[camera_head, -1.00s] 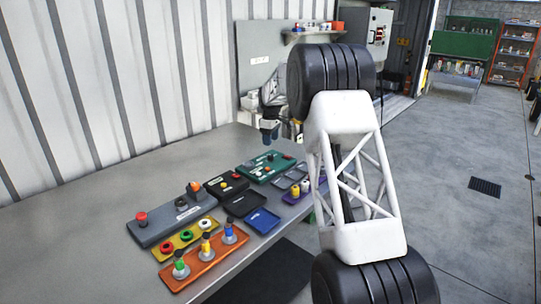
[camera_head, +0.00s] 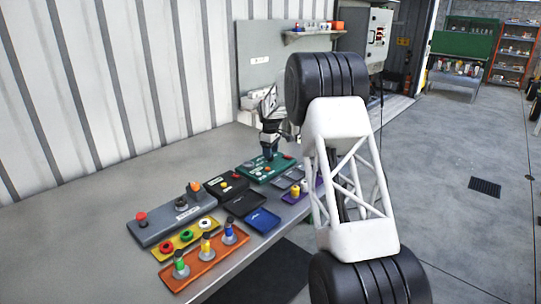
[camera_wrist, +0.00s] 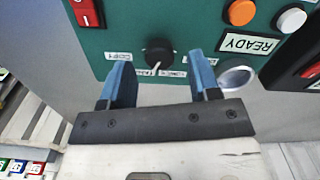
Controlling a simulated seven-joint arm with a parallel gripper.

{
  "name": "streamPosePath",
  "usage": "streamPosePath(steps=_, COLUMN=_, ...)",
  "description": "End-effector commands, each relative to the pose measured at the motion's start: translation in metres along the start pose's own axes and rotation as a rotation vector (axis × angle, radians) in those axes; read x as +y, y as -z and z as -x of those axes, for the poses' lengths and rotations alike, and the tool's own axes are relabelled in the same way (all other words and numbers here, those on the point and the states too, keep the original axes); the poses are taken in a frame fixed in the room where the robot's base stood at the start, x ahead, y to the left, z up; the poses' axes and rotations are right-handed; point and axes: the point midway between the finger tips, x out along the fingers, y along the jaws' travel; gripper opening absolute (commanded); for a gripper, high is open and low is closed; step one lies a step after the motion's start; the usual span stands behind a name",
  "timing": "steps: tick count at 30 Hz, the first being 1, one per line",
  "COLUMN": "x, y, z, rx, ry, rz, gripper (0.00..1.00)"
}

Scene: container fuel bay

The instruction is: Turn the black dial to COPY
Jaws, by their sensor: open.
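The black dial (camera_wrist: 159,52) is a round knob on the green panel (camera_wrist: 190,25) in the wrist view. Its white pointer mark points down and slightly left in the picture, between two small labels below it. The COPY label (camera_wrist: 119,56) is left of the dial; other labels are partly hidden or too small to read. My gripper (camera_wrist: 161,66) is open. Its blue fingers stand left and right of the dial, with visible gaps on both sides. In the head view my gripper (camera_head: 269,152) is low over the green panel (camera_head: 256,176), and the dial cannot be made out.
The wrist view shows an orange button (camera_wrist: 241,12), a white button (camera_wrist: 291,20), a READY label (camera_wrist: 248,43) and a red switch (camera_wrist: 85,12).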

Motion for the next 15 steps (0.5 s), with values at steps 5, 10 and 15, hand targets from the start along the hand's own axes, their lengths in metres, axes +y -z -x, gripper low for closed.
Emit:
streamPosePath(steps=5, x=0.0, y=0.0, z=-0.013, rx=0.0, ry=0.0, rz=0.0, gripper=0.56)
streamPosePath(steps=10, x=0.0, y=0.0, z=-0.017, rx=0.0, ry=-0.001, rz=0.0, gripper=0.56)
streamPosePath(steps=15, x=0.0, y=0.0, z=-0.018, rx=0.0, ry=-0.001, rz=0.0, gripper=0.56)
